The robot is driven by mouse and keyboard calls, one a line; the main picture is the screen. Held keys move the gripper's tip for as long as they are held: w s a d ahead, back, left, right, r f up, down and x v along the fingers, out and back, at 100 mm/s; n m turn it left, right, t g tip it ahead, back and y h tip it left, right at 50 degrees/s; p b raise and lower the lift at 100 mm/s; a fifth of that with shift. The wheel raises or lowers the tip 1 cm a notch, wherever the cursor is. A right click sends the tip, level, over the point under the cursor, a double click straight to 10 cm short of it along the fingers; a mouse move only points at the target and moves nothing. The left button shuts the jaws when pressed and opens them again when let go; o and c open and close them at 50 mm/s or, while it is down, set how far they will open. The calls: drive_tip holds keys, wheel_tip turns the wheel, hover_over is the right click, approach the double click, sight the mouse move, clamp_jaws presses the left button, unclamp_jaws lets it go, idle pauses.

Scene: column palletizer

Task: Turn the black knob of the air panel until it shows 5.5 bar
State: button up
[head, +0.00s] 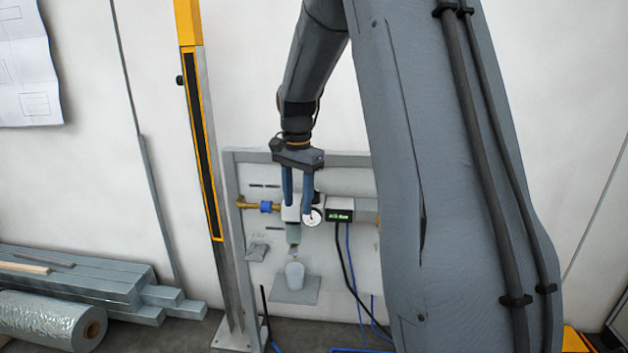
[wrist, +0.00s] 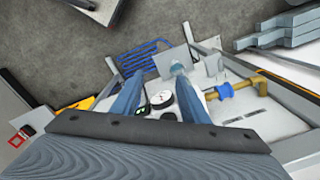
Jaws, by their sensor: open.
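The air panel (head: 341,178) stands against the wall, with a white regulator body (head: 291,213), a round white gauge (head: 312,217) and a display with green digits (head: 339,215). The digits are too small to read surely. My gripper (head: 297,208) is open, pointing down at the regulator, with its blue fingers in front of it and one partly over the gauge. In the wrist view the gauge (wrist: 160,99) shows between the open fingers (wrist: 158,77). I cannot make out the black knob clearly. A small dark part (head: 317,194) shows beside the right finger.
A brass fitting with a blue collar (head: 266,207) sits left of the regulator. Black and blue hoses run down at the right. A yellow-edged post (head: 200,130) stands left of the panel. Metal bars (head: 85,275) and a wrapped roll (head: 45,318) lie farther left.

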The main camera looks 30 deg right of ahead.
drive_tip(key=w+d+r+m, duration=0.1)
drive_tip(key=w+d+m, duration=0.1)
drive_tip(key=d, duration=0.1)
drive_tip(key=w+d+r+m+p, duration=0.1)
drive_tip(key=w+d+r+m, duration=0.1)
drive_tip(key=w+d, duration=0.1)
drive_tip(key=w+d+r+m+p, duration=0.1)
drive_tip(key=w+d+r+m, duration=0.1)
drive_tip(key=w+d, duration=0.1)
drive_tip(key=shift+m, duration=0.3)
drive_tip(key=shift+w+f+p, duration=0.15)
drive_tip(key=shift+f+p, duration=0.45)
drive_tip(key=shift+f, duration=1.35)
drive_tip(key=shift+w+f+p, duration=0.1)
drive_tip(key=shift+f+p, duration=0.45)
drive_tip(key=shift+f, duration=1.4)
drive_tip(key=c, duration=0.8)
drive_tip(key=shift+o, duration=0.2)
drive_tip(key=shift+m, duration=0.3)
drive_tip(key=m+b, duration=0.2)
drive_tip(key=m, duration=0.3)
drive_tip(key=shift+m, duration=0.3)
drive_tip(key=m+b, duration=0.1)
drive_tip(key=m, duration=0.4)
drive_tip(key=shift+m+h, duration=0.3)
